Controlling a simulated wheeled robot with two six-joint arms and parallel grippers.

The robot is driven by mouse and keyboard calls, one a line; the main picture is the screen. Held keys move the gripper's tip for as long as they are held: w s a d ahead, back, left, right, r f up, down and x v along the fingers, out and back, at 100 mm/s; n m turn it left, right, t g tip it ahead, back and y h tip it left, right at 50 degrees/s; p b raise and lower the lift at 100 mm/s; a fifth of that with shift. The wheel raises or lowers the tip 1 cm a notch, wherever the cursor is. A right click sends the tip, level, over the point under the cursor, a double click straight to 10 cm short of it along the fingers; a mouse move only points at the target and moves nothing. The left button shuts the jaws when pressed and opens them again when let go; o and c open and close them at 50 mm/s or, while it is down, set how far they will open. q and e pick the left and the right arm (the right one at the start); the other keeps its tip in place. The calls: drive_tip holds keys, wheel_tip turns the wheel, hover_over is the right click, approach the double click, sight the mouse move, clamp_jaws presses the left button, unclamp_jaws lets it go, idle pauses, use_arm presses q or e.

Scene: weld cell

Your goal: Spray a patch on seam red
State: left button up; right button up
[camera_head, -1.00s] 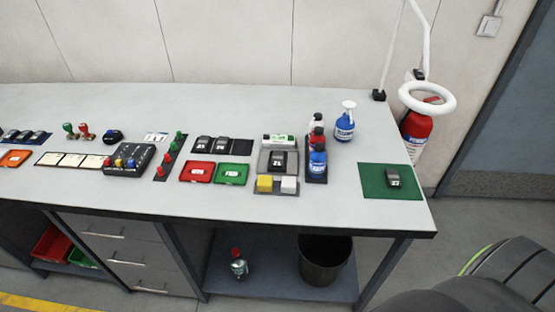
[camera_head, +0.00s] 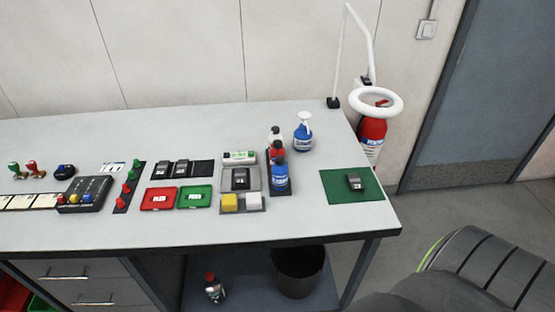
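On the grey workbench (camera_head: 120,232), three small bottles stand in a row in a dark holder: one with a white upper part (camera_head: 275,134), one red (camera_head: 275,152) and one blue (camera_head: 279,176). A blue bottle with a white spray head (camera_head: 303,133) stands upright behind them to the right. A small dark block with a label (camera_head: 353,182) lies on the green mat (camera_head: 340,194) at the bench's right end. Another labelled dark block (camera_head: 239,178) sits on a grey holder. No seam can be made out at this size. Neither gripper is in view.
A red tray (camera_head: 147,205) and a green tray (camera_head: 184,204) lie near the front edge, beside yellow (camera_head: 230,202) and white (camera_head: 254,201) blocks. A ring lamp (camera_head: 361,97) overhangs the right corner near a fire extinguisher (camera_head: 371,137). The bench's front right is clear.

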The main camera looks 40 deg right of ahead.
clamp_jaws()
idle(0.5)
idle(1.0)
